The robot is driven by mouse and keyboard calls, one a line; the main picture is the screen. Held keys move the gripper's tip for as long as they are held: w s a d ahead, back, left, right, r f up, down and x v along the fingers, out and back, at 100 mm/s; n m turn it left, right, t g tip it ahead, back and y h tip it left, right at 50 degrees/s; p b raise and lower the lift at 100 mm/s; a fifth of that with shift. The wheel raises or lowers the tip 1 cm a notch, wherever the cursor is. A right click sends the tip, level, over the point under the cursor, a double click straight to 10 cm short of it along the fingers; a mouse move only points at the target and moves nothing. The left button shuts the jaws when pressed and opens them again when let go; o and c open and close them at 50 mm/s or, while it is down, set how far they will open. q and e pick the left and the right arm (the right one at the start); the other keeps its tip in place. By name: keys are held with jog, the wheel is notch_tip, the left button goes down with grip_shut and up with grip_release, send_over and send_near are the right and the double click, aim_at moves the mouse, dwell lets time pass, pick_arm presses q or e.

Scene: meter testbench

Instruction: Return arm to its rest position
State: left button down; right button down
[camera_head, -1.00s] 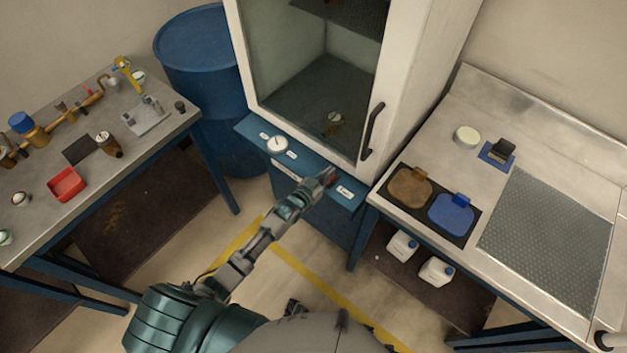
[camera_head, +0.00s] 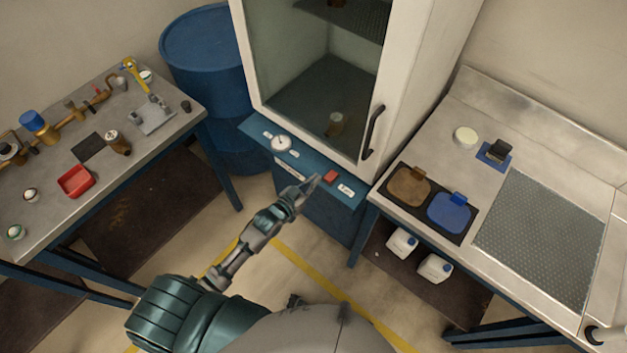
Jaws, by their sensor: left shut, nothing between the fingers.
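My left arm reaches in from the lower left toward the blue control ledge (camera_head: 307,165) below the glass-fronted cabinet. My left gripper (camera_head: 312,184) is shut and empty, just left of and short of the red button (camera_head: 331,176) on that ledge. A visible gap separates the fingertips from the button. A round white gauge (camera_head: 281,143) sits on the ledge farther left. My right gripper does not show.
The cabinet (camera_head: 325,80) holds a small meter (camera_head: 335,124) behind its glass. A workbench (camera_head: 60,218) with brass fittings stands left, beside a blue drum (camera_head: 205,60). A steel counter (camera_head: 480,110) with brown and blue pads stands right. Floor between is open.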

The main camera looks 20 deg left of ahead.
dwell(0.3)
pick_arm(q)
jog(key=s+a+f+n+g+y, duration=0.15)
jog(key=s+f, duration=0.35)
jog(key=f, duration=0.6)
jog(key=s+a+f+g+y, duration=0.1)
jog(key=s+a+f+g, duration=0.3)
jog(key=f, duration=0.6)
jog(key=s+f+g+y, duration=0.2)
jog(key=s+f, duration=0.4)
jog(key=f, duration=0.5)
jog(key=s+f+g, duration=0.2)
jog(key=s+f, duration=0.3)
jog(key=s, duration=0.4)
jog(key=s+f+g, duration=0.2)
jog(key=s+f, duration=0.3)
jog(key=s, duration=0.5)
jog(key=s+f+g+y, duration=0.1)
jog(key=s+f+g, duration=0.1)
jog(key=s+f, duration=0.3)
jog(key=s, duration=0.4)
jog(key=shift+s+d+f, duration=0.2)
jog(key=shift+d+f, duration=0.05)
jog(key=shift+d, duration=0.1)
jog(key=shift+g, duration=0.25)
